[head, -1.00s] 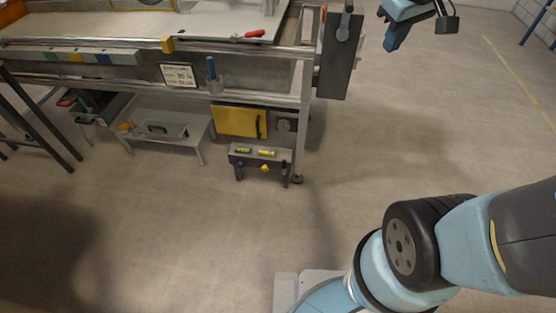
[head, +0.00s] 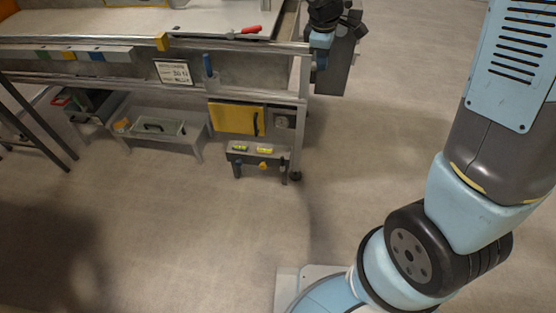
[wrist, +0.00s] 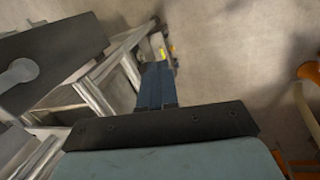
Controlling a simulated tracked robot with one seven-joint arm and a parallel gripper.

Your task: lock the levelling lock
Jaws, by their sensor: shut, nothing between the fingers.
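No part is clearly marked as the levelling lock. A small grey unit (head: 272,157) with two yellow-green bubble vials hangs low at the bench's right end. A blue knob (head: 237,166), a yellow knob (head: 263,165) and a dark handle (head: 284,173) hang under it. My gripper (wrist: 156,68) is shut and empty, its fingers together and pointing down past the bench frame in the wrist view. That panel's grey round-ended lever (wrist: 20,72) shows in the wrist view.
The sandbed bench (head: 120,36) fills the upper left. It carries a red-handled lever (head: 248,30), a blue handle (head: 208,66) and a label card (head: 173,72). A yellow door (head: 232,119) and a low stand (head: 160,138) are below.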

